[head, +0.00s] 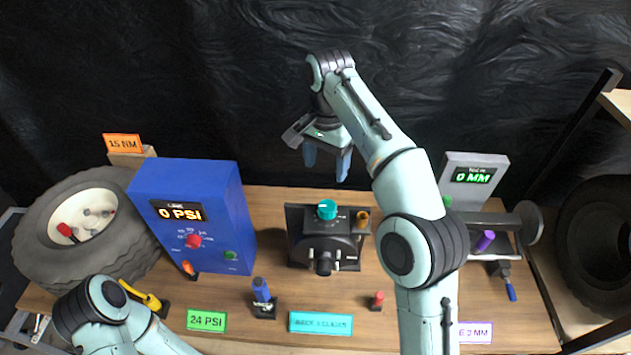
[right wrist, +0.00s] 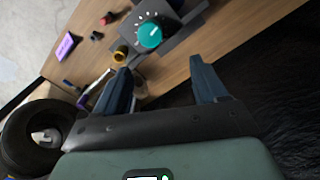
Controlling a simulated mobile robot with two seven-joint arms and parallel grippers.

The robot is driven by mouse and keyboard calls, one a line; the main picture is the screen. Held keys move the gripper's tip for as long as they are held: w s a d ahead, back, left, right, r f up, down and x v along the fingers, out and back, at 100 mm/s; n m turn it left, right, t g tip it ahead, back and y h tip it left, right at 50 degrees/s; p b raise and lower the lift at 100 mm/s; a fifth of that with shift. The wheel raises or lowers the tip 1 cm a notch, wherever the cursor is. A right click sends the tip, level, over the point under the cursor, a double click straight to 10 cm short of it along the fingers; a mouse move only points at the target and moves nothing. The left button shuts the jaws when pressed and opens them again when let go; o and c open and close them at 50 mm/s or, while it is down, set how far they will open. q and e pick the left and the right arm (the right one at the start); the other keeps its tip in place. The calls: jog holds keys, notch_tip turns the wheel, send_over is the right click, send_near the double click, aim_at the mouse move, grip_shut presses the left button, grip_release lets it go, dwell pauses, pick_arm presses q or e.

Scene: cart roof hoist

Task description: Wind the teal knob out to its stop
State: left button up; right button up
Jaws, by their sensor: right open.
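The teal knob (head: 327,209) sits on top of a black device (head: 300,222) in the middle of the workbench. It also shows in the right wrist view (right wrist: 150,36), with a pale pointer mark on its face and tick marks around it. My right gripper (head: 327,165) is open and empty, above and behind the knob and apart from it. In the right wrist view its two dark blue fingers (right wrist: 160,75) stand wide apart, with the knob beyond their tips. Of my left arm only links show at the lower left; its gripper is not in view.
A blue box (head: 215,205) reading 0 PSI and a tire (head: 50,245) stand left. A grey unit (head: 472,180) reading 0 MM stands right. A brass knob (head: 363,218) is close beside the teal one. A blue-handled tool (head: 262,290) and a red-topped peg (head: 378,298) stand in front.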

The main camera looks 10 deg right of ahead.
aim_at(328, 205)
jog(key=f+b, duration=0.1)
jog(key=f, duration=0.3)
jog(key=s+f+b, duration=0.1)
jog(key=f, duration=0.3)
jog(key=s+f+b, duration=0.1)
jog(key=f, duration=0.3)
jog(key=shift+s+d+f, duration=0.1)
jog(key=shift+s+d, duration=0.05)
jog(key=shift+d, duration=0.1)
jog(key=shift+w+f+b, duration=0.2)
jog(key=shift+f+b, duration=0.1)
jog(key=shift+f, duration=0.1)
pick_arm(q)
jog(key=s+f, duration=0.4)
jog(key=s, duration=0.2)
jog(key=shift+s+f, duration=0.3)
jog(key=shift+f, duration=0.1)
pick_arm(e)
jog(key=c, duration=1)
pick_arm(q)
jog(key=shift+w, duration=0.1)
pick_arm(e)
jog(key=shift+r, duration=0.1)
jog(key=shift+c, duration=0.2)
pick_arm(q)
jog(key=shift+w+r, duration=0.1)
jog(key=shift+r, duration=0.15)
